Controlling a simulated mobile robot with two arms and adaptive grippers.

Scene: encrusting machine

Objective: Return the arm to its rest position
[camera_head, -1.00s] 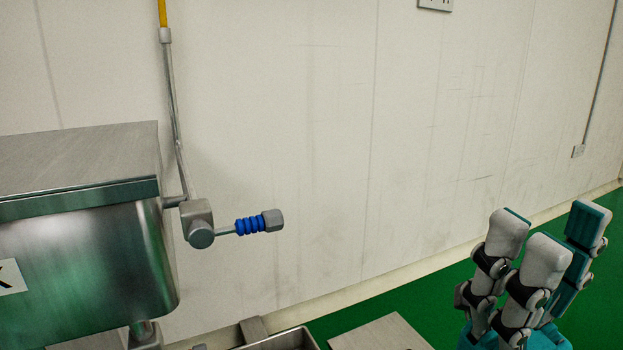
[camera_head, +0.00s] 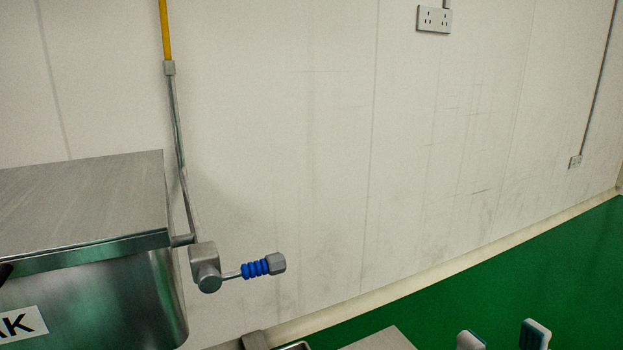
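The tips of my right gripper's fingers (camera_head: 503,338) show at the bottom edge, right of centre, in the head view. They are light grey with teal pads and stand apart, with nothing seen between them. The rest of this gripper and its arm are below the picture. My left gripper is not in view.
A steel machine housing (camera_head: 85,210) fills the left side. A valve with a blue ribbed handle (camera_head: 255,268) sticks out to its right, below a pipe (camera_head: 181,150). A flat grey surface (camera_head: 380,340) is at the bottom. Green floor (camera_head: 560,270) is clear at right.

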